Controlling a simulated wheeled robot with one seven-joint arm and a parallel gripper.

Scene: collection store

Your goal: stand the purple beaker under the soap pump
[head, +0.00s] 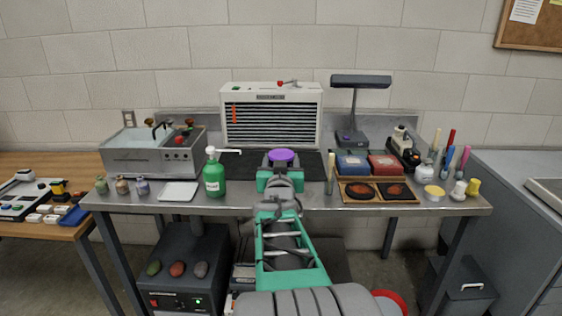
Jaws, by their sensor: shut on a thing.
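The purple beaker (283,155) shows as a purple rim and upper part above my gripper, over the middle of the metal bench. My gripper (281,174) is shut on it; the fingers and the beaker's lower part are mostly hidden behind my wrist, so I cannot tell whether its base touches the bench. The soap pump (214,177) is a green bottle with a white pump head, standing upright to the left of my gripper. Its white spout (230,151) points right, toward the beaker, and ends short of it.
A white tray (178,191) lies left of the pump. A white vented unit (271,117) stands behind on a dark mat (244,169). A tall pale stick (331,174), a wooden tray (378,200) and a desk lamp (354,115) stand to the right.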

